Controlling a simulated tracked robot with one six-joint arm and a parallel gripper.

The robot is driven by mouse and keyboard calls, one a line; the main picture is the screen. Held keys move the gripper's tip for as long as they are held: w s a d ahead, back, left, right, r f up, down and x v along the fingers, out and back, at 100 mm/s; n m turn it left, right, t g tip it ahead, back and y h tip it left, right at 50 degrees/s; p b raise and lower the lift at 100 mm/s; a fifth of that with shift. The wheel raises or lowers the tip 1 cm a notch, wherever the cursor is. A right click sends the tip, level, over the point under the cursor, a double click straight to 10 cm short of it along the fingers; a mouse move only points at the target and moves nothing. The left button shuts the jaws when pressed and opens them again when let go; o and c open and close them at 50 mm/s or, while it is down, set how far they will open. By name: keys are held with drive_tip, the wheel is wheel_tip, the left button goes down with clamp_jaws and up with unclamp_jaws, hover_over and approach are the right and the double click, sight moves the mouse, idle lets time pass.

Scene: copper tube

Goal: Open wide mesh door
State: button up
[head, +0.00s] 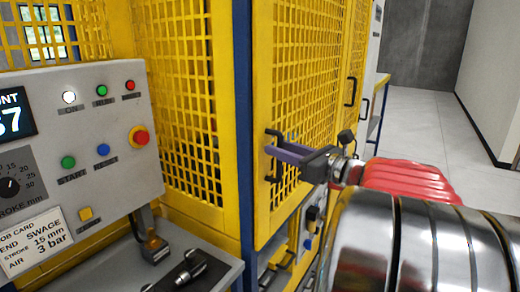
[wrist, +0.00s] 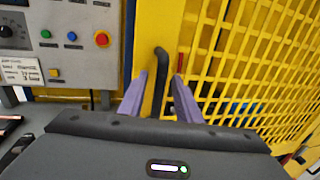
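The wide mesh door (head: 300,70) is a yellow framed grid panel beside a blue post in the head view. It looks shut against the post. Its black bar handle (head: 270,177) is on the left edge of its frame; it also shows upright in the wrist view (wrist: 160,68). My gripper (head: 276,145) reaches in from the right, at the handle's height. In the wrist view its two purple fingers (wrist: 160,78) stand apart, one on each side of the handle, with visible gaps. Whether either finger touches the handle is unclear.
A grey control panel (head: 75,125) with coloured buttons is left of the door. A grey ledge (head: 215,272) with dark parts lies below it. Another black handle (head: 351,92) is on the yellow mesh farther right. Clear pale floor (head: 420,125) extends at the right.

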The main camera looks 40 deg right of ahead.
drive_tip(key=shift+w, duration=0.35)
drive_tip(key=shift+c, duration=0.2)
clamp_jaws()
